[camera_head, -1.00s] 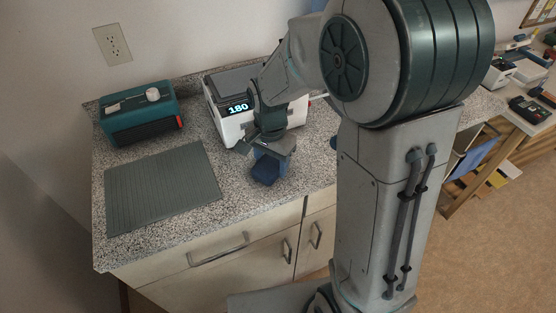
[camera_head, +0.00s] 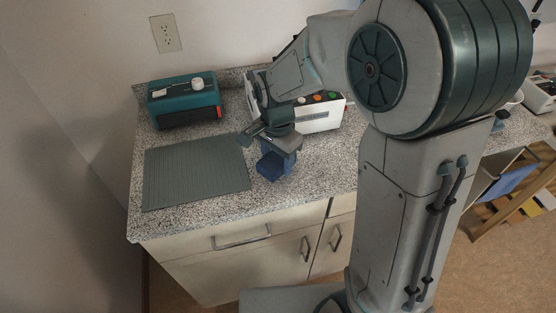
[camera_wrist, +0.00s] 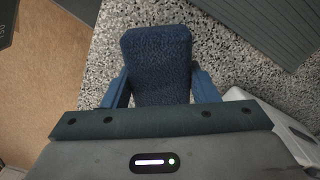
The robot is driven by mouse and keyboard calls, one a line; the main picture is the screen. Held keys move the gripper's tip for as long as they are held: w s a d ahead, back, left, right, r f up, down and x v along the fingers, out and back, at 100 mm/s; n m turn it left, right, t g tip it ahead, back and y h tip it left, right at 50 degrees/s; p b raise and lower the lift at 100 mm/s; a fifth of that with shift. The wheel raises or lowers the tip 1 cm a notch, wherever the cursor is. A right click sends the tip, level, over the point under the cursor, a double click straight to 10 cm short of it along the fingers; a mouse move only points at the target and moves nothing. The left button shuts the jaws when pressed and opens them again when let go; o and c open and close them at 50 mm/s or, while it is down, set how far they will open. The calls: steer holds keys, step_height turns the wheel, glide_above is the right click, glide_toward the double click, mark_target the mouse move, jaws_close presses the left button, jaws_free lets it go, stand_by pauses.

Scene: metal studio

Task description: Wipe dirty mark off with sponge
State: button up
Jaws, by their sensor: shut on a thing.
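The sponge (camera_head: 271,167) is a dark blue block at the front of the speckled counter, right of the grey mat. My gripper (camera_head: 279,160) is shut on it from above. In the wrist view the sponge (camera_wrist: 158,65) sits between the two blue fingers of my gripper (camera_wrist: 160,85), with speckled counter behind it. I cannot tell whether the sponge touches the counter. No dirty mark can be made out in these frames.
A ribbed grey mat (camera_head: 195,175) lies on the counter (camera_head: 315,170), left of my gripper. A teal device (camera_head: 185,104) stands behind the mat. A white device (camera_head: 322,118) with coloured buttons stands behind my gripper, partly hidden by my arm.

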steer(key=shift+r+p, duration=1.55)
steer(key=shift+r, duration=1)
steer(key=shift+w, duration=0.1)
